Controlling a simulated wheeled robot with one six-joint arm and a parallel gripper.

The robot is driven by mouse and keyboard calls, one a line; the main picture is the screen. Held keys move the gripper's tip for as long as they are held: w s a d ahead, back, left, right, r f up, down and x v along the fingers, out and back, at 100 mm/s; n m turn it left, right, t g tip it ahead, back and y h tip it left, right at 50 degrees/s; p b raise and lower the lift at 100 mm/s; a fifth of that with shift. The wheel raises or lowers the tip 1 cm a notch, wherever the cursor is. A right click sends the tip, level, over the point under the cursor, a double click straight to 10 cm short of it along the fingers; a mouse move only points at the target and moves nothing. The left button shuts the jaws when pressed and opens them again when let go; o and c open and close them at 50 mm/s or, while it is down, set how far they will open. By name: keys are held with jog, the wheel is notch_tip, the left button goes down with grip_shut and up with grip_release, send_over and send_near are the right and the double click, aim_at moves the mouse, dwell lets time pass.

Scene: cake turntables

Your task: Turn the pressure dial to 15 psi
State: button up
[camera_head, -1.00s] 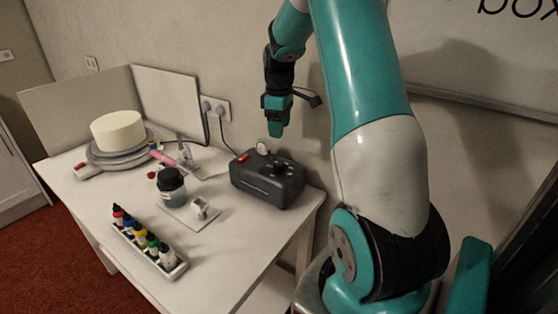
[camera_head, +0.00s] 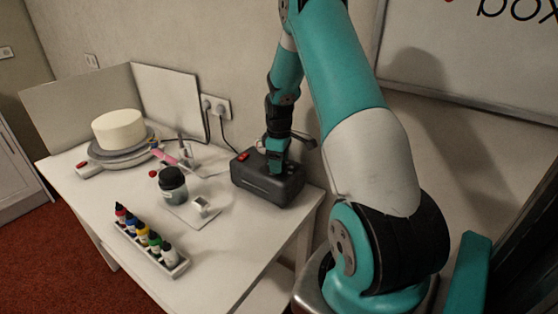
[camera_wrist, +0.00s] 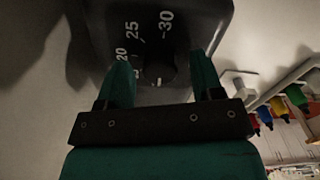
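The dark compressor box (camera_head: 262,187) stands at the right end of the table. Its black pressure dial (camera_wrist: 160,70) shows in the wrist view, with the printed marks 20, 25 and 30 around it. The lower marks are hidden behind the left finger, and I cannot tell which mark the dial points at. My gripper (camera_wrist: 162,74) is open, one finger on each side of the dial, with a small gap seen on both sides. In the head view my gripper (camera_head: 275,162) points down over the box top and hides the dial.
A red switch (camera_head: 243,156) sits on the box's left top. A cake (camera_head: 119,130) on a turntable, a dark-lidded jar (camera_head: 173,184), an airbrush on its stand (camera_head: 182,150) and a rack of colour bottles (camera_head: 150,247) stand to the left. The wall is close behind.

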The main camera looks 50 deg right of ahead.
jog(key=c, duration=0.9)
jog(key=shift+o, duration=0.2)
jog(key=shift+m, duration=0.3)
jog(key=m, duration=0.4)
jog(key=shift+r+m, duration=0.1)
jog(key=shift+m, duration=2.4)
jog(key=o, duration=0.9)
